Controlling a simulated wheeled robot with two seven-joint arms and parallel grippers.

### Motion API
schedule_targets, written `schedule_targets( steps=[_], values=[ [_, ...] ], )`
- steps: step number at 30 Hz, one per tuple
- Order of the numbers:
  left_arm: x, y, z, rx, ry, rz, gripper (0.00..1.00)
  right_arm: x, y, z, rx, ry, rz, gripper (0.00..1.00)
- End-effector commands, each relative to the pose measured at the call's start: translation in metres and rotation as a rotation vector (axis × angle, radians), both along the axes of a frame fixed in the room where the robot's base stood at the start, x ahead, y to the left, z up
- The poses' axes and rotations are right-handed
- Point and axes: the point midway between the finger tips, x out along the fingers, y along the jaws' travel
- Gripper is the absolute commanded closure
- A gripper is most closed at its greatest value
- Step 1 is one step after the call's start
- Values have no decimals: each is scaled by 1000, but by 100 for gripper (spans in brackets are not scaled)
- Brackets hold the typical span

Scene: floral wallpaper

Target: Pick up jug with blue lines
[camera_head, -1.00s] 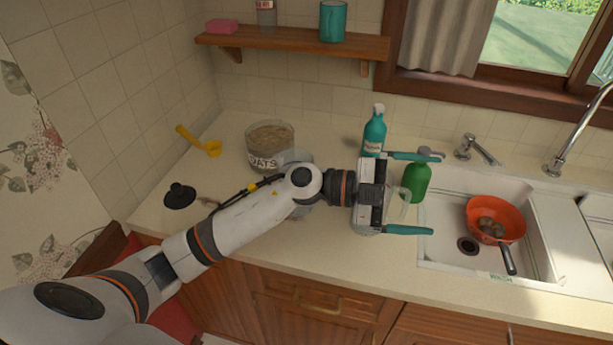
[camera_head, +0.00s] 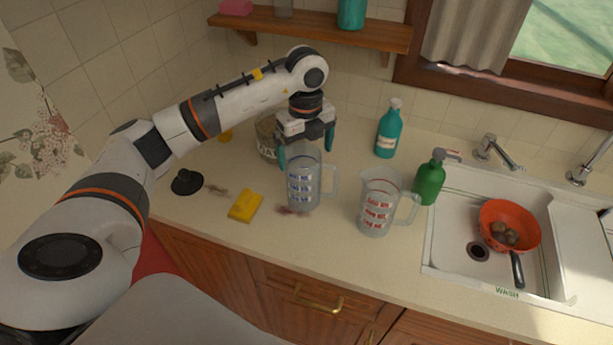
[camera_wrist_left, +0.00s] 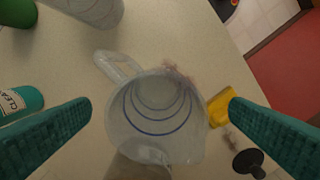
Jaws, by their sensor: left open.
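The clear jug with blue lines (camera_head: 303,185) stands upright on the counter, its handle to the right. In the left wrist view I look down into this jug (camera_wrist_left: 157,120) and see its blue rings. My left gripper (camera_head: 307,148) is open above the jug, pointing down. In the wrist view its teal fingers lie on either side of the jug, apart from it. A second clear jug with red markings (camera_head: 376,208) stands to the right; part of a clear vessel shows at the top of the wrist view. My right gripper is not in view.
A yellow sponge (camera_head: 246,205) and a black stopper (camera_head: 186,182) lie left of the jugs. A teal bottle (camera_head: 388,135) and a green pump bottle (camera_head: 430,182) stand right. The oats jar (camera_head: 266,136) is behind, partly hidden. The sink (camera_head: 447,235) holds a red pan.

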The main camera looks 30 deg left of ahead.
Motion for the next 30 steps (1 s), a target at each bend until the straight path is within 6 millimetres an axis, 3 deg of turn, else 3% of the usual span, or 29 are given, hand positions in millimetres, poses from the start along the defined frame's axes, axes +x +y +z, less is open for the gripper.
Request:
schedule_targets(
  steps=[8, 12, 17, 25, 26, 30],
  values=[
    [1, 2, -21, -2, 3, 0, 0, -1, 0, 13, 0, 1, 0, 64],
    [5, 8, -40, -2, 4, 0, 0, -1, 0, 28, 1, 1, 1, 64],
    [6, 9, -62, -2, 2, -2, 0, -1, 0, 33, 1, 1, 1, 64],
    [6, 8, -68, -3, -1, -3, 0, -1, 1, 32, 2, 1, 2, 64],
    [6, 8, -68, -3, -1, -3, 2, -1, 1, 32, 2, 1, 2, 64],
    [6, 8, -68, -3, -1, -3, 25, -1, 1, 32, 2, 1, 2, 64]
  ],
)
